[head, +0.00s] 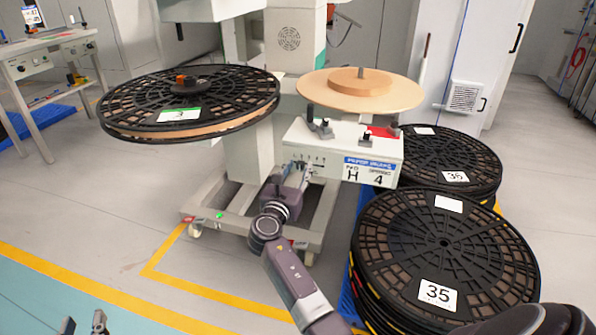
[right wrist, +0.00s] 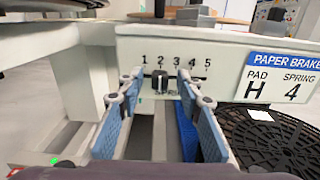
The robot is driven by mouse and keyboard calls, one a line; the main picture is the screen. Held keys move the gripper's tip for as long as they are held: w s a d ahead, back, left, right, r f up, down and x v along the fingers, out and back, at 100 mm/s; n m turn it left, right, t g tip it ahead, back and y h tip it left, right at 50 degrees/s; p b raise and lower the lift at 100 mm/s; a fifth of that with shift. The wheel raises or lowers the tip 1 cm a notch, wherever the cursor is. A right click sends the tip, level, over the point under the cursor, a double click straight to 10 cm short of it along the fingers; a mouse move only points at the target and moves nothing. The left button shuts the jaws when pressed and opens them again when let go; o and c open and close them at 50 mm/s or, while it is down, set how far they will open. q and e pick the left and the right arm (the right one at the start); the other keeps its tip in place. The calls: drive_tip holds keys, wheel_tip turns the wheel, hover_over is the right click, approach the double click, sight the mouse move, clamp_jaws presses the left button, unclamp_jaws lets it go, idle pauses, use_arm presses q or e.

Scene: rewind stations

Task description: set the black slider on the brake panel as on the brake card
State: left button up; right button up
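The brake panel (head: 330,139) is a white box under the right-hand reel. In the right wrist view its face (right wrist: 225,60) has a scale numbered 1 to 5. The black slider (right wrist: 160,82) stands under the 2. The brake card (right wrist: 282,80) reads pad H, spring 4; it also shows in the head view (head: 369,170). My right gripper (right wrist: 161,84) is open, facing the panel, with one finger on each side of the slider in the picture; contact is not visible. My left gripper (head: 84,323) is open and empty, low at the left.
A black reel marked 3 (head: 190,92) hangs left of the panel, and a tan reel (head: 358,90) sits above it. Stacked black reels marked 35 (head: 440,250) stand at the right. The floor at the left is clear up to a bench (head: 50,55).

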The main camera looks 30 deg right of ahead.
sight(317, 164)
use_arm(q)
drive_tip(key=shift+r, duration=0.2)
use_arm(e)
drive_tip(key=shift+d, duration=0.1)
drive_tip(key=shift+c, duration=0.3)
clamp_jaws()
